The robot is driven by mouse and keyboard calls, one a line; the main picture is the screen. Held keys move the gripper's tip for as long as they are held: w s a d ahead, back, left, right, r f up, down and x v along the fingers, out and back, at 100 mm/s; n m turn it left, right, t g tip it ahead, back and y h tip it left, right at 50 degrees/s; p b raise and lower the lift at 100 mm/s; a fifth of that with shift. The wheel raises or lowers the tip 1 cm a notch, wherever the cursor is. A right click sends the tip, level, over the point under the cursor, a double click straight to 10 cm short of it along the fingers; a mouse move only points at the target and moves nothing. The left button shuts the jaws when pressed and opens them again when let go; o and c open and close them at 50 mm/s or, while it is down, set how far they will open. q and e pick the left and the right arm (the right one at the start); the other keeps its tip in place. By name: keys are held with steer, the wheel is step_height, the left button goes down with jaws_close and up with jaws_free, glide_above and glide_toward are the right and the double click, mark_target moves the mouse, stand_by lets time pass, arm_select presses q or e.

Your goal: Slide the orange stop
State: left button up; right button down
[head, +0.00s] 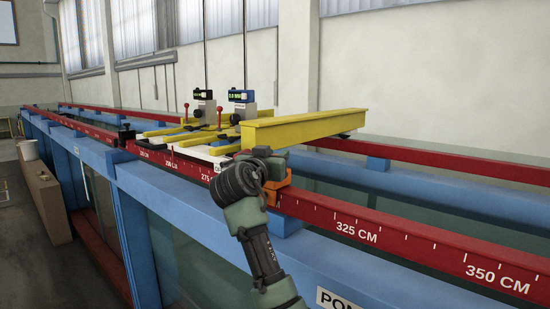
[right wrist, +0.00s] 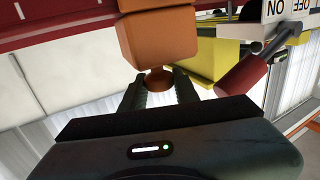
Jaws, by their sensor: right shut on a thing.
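The orange stop (head: 280,185) sits on the red rail (head: 385,236) with the centimetre scale, to the left of the 325 CM mark. In the right wrist view the stop shows as an orange block (right wrist: 155,38) with a small round orange knob (right wrist: 158,79). My right gripper (right wrist: 158,86) is shut on the knob, with one dark finger on each side. In the head view my right gripper (head: 272,162) is at the stop, and its wrist hides part of the stop and rail. My left gripper is not in view.
A yellow beam (head: 305,127) crosses the flume just behind the stop. A carriage with two gauges (head: 242,97) and red-knobbed levers stands farther left on the rails. Blue flume framing (head: 180,205) runs below. The rail to the right of the stop looks clear.

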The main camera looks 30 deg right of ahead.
steer(key=c, duration=1.1)
jaws_free()
steer(key=shift+s+d, duration=0.2)
steer(key=shift+d, duration=0.05)
steer(key=shift+o, duration=0.2)
steer(key=shift+w+f, duration=0.1)
steer(key=shift+w, duration=0.1)
steer(key=shift+w+a, duration=0.1)
steer(key=shift+a, duration=0.15)
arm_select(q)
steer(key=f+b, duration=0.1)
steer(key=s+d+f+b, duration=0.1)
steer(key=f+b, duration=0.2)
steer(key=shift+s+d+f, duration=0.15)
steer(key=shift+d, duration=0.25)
arm_select(e)
steer(key=v, duration=0.7)
steer(key=shift+s, duration=0.35)
steer(key=shift+a, duration=0.1)
steer(key=shift+c, duration=0.3)
